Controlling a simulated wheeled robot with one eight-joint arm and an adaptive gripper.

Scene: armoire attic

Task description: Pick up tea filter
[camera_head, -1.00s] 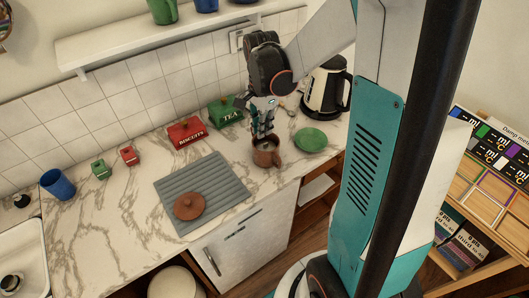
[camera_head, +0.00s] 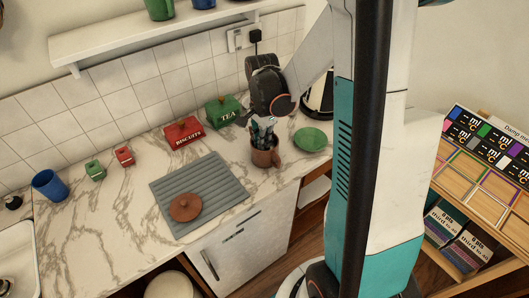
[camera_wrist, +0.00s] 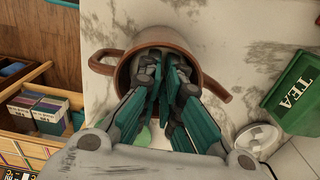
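A brown pot (camera_head: 266,158) with a spout and a handle stands lidless on the marble counter. It fills the upper middle of the wrist view (camera_wrist: 125,72). My gripper (camera_head: 262,138) points down into its mouth. In the wrist view my gripper's (camera_wrist: 168,68) two teal fingers are close together, with a narrow dark gap at the tips. The tips are inside the rim. I cannot make out a tea filter; the fingers cover most of the pot's inside, so I cannot tell whether they hold anything.
A brown lid (camera_head: 186,207) lies on a grey ribbed mat (camera_head: 222,194) to the left. A green plate (camera_head: 310,139) and a kettle (camera_head: 318,98) are to the right. The green TEA tin (camera_head: 222,112) and red BISCUITS tin (camera_head: 184,131) stand behind, near the tiled wall.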

